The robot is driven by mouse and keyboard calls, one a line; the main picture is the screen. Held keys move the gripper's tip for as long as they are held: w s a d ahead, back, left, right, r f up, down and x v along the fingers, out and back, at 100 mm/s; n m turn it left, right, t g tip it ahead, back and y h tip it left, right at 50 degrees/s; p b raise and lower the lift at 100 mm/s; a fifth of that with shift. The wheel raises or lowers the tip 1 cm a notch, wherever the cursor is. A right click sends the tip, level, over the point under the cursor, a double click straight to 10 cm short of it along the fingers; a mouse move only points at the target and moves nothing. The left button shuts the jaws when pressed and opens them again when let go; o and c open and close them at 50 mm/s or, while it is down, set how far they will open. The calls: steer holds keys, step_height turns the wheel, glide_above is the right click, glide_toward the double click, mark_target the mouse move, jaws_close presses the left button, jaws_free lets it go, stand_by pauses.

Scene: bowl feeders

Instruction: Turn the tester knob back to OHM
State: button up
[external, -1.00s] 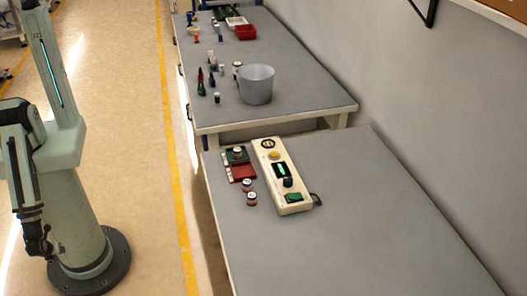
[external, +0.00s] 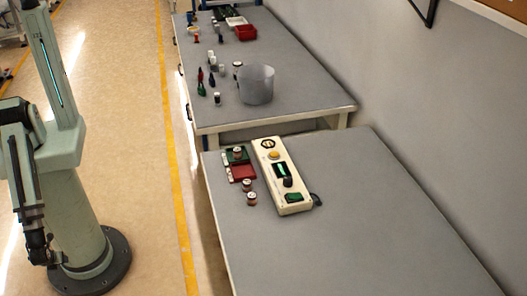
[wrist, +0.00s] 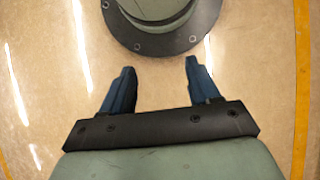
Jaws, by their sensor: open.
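The tester (external: 265,171) is a long cream box lying on the near grey table. It carries a round dark-ringed fitting at its far end, a yellow button, a lit green display (external: 281,170), a black knob (external: 288,182) and a green switch (external: 294,197) at the near end. The knob's setting is too small to read. My gripper (external: 38,254) hangs low beside my base at the left, far from the tester. In the wrist view my gripper (wrist: 160,82) is open and empty, with two blue fingers pointing at the floor and my base.
A green tray (external: 229,157) and a red tray (external: 243,173) lie left of the tester, with small round parts (external: 249,191) nearby. A grey bowl (external: 257,84) and several small items stand on the far table. The near table's right side is clear.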

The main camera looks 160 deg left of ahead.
steer(key=w+a+r+t+h, duration=0.1)
steer(key=w+a+r, duration=0.2)
steer(key=w+a, duration=0.7)
steer(key=w+a+r+t+h, duration=0.1)
steer(key=w+a+r+t, duration=0.35)
steer(key=w, duration=1.05)
steer(key=w+a+r, duration=0.4)
steer(key=a+r, duration=0.4)
steer(key=a, duration=0.4)
steer(key=w+a+r+n, duration=0.1)
steer(key=w+a+r, duration=0.55)
steer(key=a, duration=0.65)
steer(key=w+a+r, duration=0.3)
steer(key=a+r, duration=0.7)
steer(key=a, duration=0.2)
step_height(320, 180, up, 26)
steer(key=m+y, duration=0.1)
steer(key=y, duration=0.1)
glide_above(288, 180)
steer(key=shift+t, duration=0.45)
step_height(288, 180, down, 13)
steer(key=shift+a+f, duration=0.1)
